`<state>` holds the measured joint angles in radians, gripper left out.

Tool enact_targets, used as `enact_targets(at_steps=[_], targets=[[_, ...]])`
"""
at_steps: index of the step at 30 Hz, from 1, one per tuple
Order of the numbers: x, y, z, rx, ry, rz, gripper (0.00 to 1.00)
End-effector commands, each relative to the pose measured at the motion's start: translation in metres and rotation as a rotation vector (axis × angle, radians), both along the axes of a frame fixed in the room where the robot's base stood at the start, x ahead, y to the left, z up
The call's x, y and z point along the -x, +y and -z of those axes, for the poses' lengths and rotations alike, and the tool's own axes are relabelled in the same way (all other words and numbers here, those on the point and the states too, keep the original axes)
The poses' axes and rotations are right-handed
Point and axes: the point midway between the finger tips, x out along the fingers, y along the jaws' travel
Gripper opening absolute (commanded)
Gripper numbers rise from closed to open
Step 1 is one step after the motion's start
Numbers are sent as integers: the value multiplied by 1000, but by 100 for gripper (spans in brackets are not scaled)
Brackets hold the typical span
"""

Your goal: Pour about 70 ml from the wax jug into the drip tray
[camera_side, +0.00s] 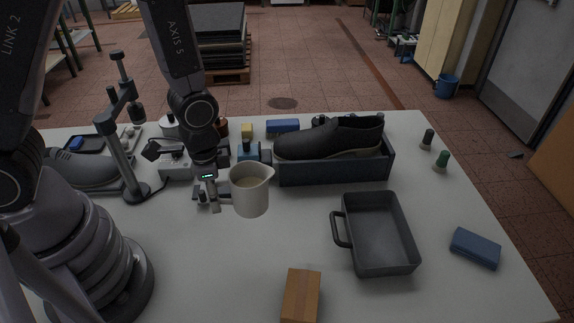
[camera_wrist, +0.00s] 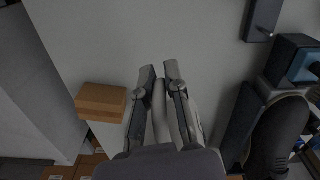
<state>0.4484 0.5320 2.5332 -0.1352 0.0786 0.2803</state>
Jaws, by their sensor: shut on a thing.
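The wax jug (camera_side: 250,197) is a cream, round vessel with a spout pointing right, in the middle of the side view. It is about upright, and beige contents show in its mouth. My gripper (camera_side: 216,199) is shut on the jug's handle at its left side. The jug seems to hang above the table, but its height is hard to tell. The drip tray (camera_side: 409,247) is a dark grey rectangular pan with a loop handle, to the right and nearer the camera. In the wrist view, my gripper's fingers (camera_wrist: 160,72) are visible; the jug is not clearly visible there.
A dark crate (camera_side: 336,171) holding a black shoe (camera_side: 330,139) stands behind the jug and tray. An orange-brown box (camera_side: 300,296) is at the front edge, and a blue block (camera_side: 475,248) lies right of the tray. A lamp-like stand (camera_side: 122,160) rises at left. Table between jug and tray is clear.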

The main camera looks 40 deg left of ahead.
Motion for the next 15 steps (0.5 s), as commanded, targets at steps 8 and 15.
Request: enact_targets(at_steps=[8,15], targets=[[-4,-3,-19,0,-6,-9,0],[-23,-23,-16,2,-5,-97,0]])
